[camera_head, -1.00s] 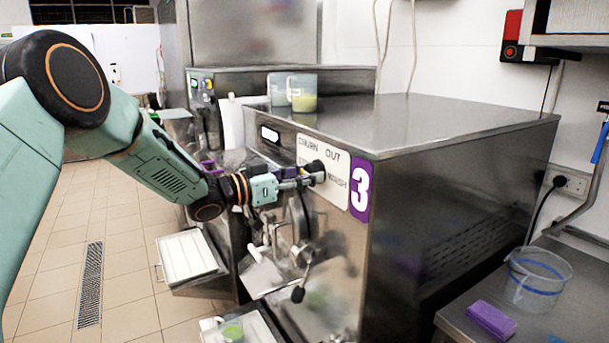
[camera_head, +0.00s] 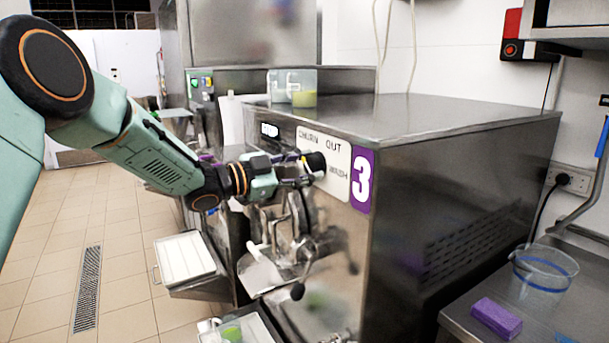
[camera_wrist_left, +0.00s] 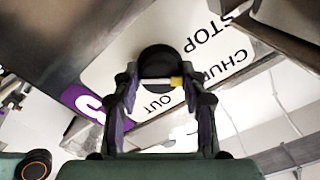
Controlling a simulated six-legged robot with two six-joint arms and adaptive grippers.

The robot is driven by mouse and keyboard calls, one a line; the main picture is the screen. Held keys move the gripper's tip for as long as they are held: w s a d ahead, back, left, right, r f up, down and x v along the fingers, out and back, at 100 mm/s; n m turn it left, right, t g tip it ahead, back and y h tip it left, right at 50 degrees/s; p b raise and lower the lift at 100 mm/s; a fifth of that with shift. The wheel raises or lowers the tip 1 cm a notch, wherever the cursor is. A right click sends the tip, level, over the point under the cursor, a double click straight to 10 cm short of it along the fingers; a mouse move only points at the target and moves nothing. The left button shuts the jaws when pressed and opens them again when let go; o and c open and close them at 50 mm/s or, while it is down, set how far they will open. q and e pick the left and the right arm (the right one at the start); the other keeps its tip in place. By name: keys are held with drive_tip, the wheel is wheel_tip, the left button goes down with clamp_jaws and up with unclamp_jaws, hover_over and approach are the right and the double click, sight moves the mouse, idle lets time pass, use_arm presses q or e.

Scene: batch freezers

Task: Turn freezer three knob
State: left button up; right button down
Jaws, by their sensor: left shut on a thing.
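The freezer three (camera_head: 456,160) is a steel machine with a purple "3" label on its front right edge. My left gripper (camera_head: 304,167) reaches in from the left and is shut on the knob. In the left wrist view the knob (camera_wrist_left: 158,62) lies between the two fingertips, with a yellow mark at its right side. The gripper hides part of the panel. My right gripper is not in view.
Below the knob are the freezer's spout and a black-tipped lever (camera_head: 298,291). A white tray (camera_head: 186,257) juts out at the lower left. A side table at right holds a clear jug (camera_head: 541,280) and a purple sponge (camera_head: 496,318).

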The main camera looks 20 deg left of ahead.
use_arm(q)
drive_tip(key=shift+m+b, duration=1.4)
drive_tip(key=shift+m, duration=0.8)
drive_tip(key=o, duration=1.2)
drive_tip(key=shift+c, duration=0.2)
drive_tip(key=v, duration=1.2)
